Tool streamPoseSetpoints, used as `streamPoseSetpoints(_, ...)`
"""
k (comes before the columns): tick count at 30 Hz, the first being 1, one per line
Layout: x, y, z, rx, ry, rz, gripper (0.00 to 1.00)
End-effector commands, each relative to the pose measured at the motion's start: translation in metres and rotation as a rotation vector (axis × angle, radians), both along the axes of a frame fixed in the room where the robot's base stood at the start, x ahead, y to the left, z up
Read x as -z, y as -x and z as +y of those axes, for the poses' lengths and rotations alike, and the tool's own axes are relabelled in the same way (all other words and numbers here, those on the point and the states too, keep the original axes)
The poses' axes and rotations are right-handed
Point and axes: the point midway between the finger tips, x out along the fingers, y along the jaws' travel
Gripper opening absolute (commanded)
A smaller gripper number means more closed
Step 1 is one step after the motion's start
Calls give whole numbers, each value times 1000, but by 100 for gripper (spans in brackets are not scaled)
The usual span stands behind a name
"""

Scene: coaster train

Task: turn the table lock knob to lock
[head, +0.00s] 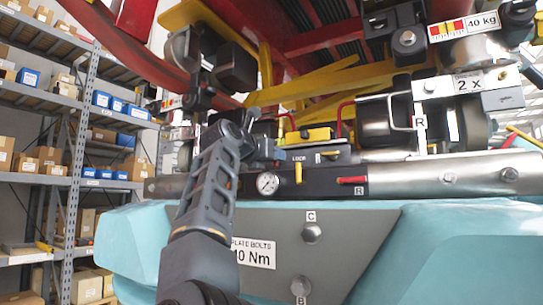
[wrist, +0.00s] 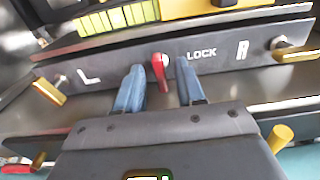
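The red table lock knob (wrist: 160,72) shows in the wrist view on a dark panel, just left of the white LOCK label (wrist: 201,54). Its red handle hangs almost straight down, slightly tilted. My gripper (wrist: 160,88) is open, with one blue-grey finger on each side of the knob. A small gap shows between the knob and each finger, so it does not look gripped. In the head view my gripper (head: 264,150) is at the panel left of the LOCK label (head: 299,158), and the knob cannot be made out there.
Yellow levers stand beside the L mark (wrist: 48,92) and the R mark (wrist: 296,55). A yellow handle (head: 298,173), a red handle (head: 352,180) and a pressure gauge (head: 267,184) sit below the panel. Wheels and a metal bracket (head: 468,84) crowd the right. Shelves (head: 76,150) stand left.

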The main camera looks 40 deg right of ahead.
Motion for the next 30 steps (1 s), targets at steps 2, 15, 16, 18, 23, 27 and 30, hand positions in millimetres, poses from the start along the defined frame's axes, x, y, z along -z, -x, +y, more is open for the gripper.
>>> streamPoseSetpoints(2, 0, 0, 0, 0, 0, 0, 38)
streamPoseSetpoints(15, 0, 0, 1, 0, 0, 0, 3)
streamPoseSetpoints(16, 0, 0, 1, 0, 0, 0, 0)
streamPoseSetpoints(18, 0, 0, 1, 0, 0, 0, 0)
streamPoseSetpoints(23, 0, 0, 1, 0, -1, 0, 0)
streamPoseSetpoints(27, 0, 0, 1, 0, -4, -9, 0)
streamPoseSetpoints(30, 0, 0, 1, -1, -12, -30, 0)
